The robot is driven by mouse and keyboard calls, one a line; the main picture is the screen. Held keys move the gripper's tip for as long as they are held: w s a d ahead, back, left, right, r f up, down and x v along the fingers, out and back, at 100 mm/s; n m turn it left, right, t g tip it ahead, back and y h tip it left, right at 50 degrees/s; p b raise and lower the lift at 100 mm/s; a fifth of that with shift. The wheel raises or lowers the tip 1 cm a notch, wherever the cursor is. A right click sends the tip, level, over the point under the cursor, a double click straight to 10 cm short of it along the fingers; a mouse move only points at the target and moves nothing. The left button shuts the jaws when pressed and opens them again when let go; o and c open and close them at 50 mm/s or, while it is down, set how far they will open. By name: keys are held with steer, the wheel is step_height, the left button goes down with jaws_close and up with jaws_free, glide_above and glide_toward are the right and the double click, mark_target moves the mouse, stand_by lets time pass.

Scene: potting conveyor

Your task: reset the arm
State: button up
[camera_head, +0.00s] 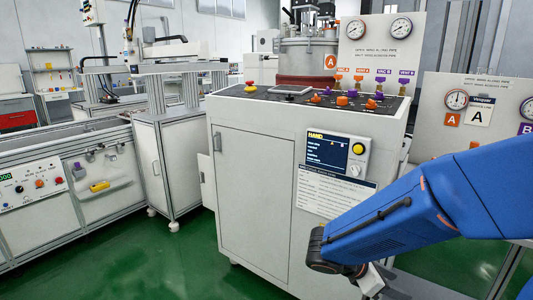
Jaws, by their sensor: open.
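My blue arm (415,215) reaches in from the right edge and slopes down to the left. It ends in a dark joint (325,250) in front of the lower right part of the white control cabinet (255,190). A small pale metal part of mine (372,281) shows below the joint and runs out of the bottom of the picture. My gripper's fingers are not in view. Nothing held can be seen.
The cabinet has a sloped panel with knobs, a yellow-and-red button (250,87) and a screen (327,151). A gauge board (480,110) stands behind my arm. A conveyor bench (75,175) is at left. Green floor (150,262) is clear at lower left.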

steer(key=s+a+r+m+t+y, duration=0.1)
steer(key=s+r+m+y, duration=0.3)
steer(key=m, duration=0.5)
steer(key=s+a+r+m+t+y, duration=0.2)
steer(key=s+a+r+m+y, duration=0.2)
steer(key=s+m+y, duration=0.3)
steer(key=shift+s+m+t, duration=0.3)
steer(key=shift+s+m, duration=0.85)
steer(key=shift+m, duration=0.35)
steer(key=shift+r, duration=0.1)
